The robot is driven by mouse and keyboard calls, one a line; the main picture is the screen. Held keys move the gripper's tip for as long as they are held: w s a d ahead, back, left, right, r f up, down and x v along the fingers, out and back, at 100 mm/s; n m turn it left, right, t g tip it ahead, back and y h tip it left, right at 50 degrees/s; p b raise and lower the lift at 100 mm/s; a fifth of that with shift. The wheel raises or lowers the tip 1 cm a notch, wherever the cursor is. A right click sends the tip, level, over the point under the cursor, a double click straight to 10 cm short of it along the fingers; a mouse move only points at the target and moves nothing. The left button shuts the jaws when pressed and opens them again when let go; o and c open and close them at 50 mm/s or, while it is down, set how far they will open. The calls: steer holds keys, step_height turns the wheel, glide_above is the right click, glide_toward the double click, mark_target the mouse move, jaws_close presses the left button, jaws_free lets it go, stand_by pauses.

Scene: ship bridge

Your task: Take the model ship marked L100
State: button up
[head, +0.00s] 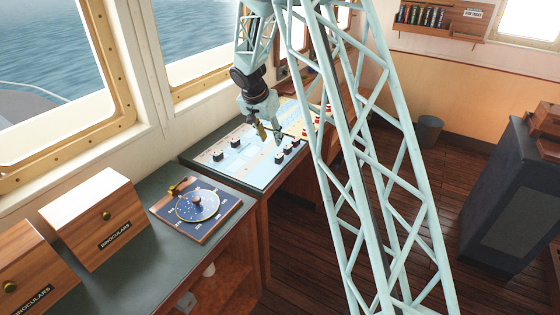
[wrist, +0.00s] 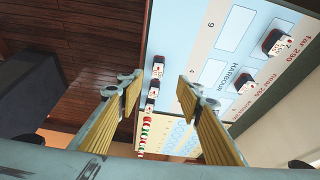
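Several small dark model ships with white labelled tops stand on the light-blue chart board (head: 238,168). In the wrist view, one model ship (wrist: 158,68) and another just below it (wrist: 152,90) appear between my fingertips, near the board's edge. Two more, a model ship (wrist: 275,42) and a model ship (wrist: 243,84), stand to the right. Their labels are too small to read surely, so I cannot tell which is L100. My gripper (wrist: 160,84) is open with nothing between its fingers; in the head view my gripper (head: 270,132) is over the board.
Red-and-white pieces (wrist: 144,136) stand on a cream panel beyond the blue part. Beside the board are a round dial plate (head: 197,203) and a wooden binoculars box (head: 95,220). A dark console (head: 515,200) stands at right, with open wooden floor between.

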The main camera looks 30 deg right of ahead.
mark_target(278, 155)
steer(key=shift+f, duration=0.1)
stand_by(0.3)
steer(key=shift+x, duration=4.25)
steer(key=shift+d, duration=0.1)
steer(key=shift+x, duration=0.85)
steer(key=shift+p+x, duration=0.45)
steer(key=shift+x, duration=1.25)
steer(key=shift+s+d, duration=0.1)
steer(key=shift+s, duration=0.05)
steer(key=shift+c, duration=0.5)
steer(key=c, duration=0.8)
